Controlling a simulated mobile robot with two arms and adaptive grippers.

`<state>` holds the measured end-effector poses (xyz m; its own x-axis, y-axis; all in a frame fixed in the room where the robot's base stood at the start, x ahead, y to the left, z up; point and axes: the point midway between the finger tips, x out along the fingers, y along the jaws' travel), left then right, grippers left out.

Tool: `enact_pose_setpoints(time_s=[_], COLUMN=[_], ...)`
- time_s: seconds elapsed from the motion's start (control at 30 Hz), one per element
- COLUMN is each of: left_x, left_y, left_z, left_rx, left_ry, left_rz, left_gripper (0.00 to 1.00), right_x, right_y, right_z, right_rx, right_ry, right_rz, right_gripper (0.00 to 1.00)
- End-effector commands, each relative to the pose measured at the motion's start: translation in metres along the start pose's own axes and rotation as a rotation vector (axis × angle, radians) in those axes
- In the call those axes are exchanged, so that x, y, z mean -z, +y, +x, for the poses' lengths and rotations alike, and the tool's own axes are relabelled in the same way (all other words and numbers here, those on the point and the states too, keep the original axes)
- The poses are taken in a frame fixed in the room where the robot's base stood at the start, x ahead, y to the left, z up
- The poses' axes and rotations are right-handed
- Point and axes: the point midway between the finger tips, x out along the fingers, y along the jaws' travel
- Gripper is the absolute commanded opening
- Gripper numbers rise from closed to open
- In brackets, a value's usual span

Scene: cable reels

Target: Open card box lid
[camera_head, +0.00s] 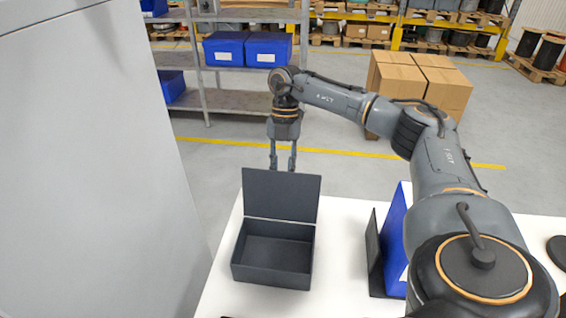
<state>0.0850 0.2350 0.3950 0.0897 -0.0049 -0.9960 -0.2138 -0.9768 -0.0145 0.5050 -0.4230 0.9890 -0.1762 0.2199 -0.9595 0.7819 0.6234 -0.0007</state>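The dark grey card box (272,275) stands on the white table (340,262) with its open side up, and its inside looks empty. Its lid (281,194) stands up at the far edge of the box, leaning slightly back. My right gripper (283,164) points down just beyond the top edge of the lid. Its two fingers are apart with nothing visible between them. The fingertips end close to the lid's top edge; I cannot tell whether they touch it. My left gripper is not in view.
A blue bin (393,232) and a dark upright panel (374,255) stand right of the box, partly hidden by my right arm. A large grey surface (90,170) fills the left side. Shelves with blue bins (268,50) and stacked cartons (415,78) stand behind.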

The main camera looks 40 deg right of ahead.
Motion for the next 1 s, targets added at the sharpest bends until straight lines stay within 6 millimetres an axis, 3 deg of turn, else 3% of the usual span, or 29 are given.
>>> enact_pose_setpoints(time_s=[0.1, 0.47, 0.5, 0.6, 1.0], left_x=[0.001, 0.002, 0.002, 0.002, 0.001], left_y=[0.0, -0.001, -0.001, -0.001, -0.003], left_z=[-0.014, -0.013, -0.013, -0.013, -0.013], left_rx=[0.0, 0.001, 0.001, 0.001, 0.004], left_ry=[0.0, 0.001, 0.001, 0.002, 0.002], left_rz=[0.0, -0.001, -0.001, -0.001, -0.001], left_gripper=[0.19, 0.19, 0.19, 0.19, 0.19], right_x=[0.014, 0.019, 0.019, 0.018, 0.017], right_y=[-0.001, 0.0, 0.0, 0.0, 0.001], right_z=[-0.003, 0.0, 0.0, 0.0, -0.009], right_rx=[0.004, 0.003, 0.003, 0.002, -0.001], right_ry=[-0.001, 0.003, 0.004, 0.002, -0.003], right_rz=[-0.002, -0.004, -0.004, -0.003, -0.002], right_gripper=[0.0, 0.0, 0.31, 0.47, 0.47])
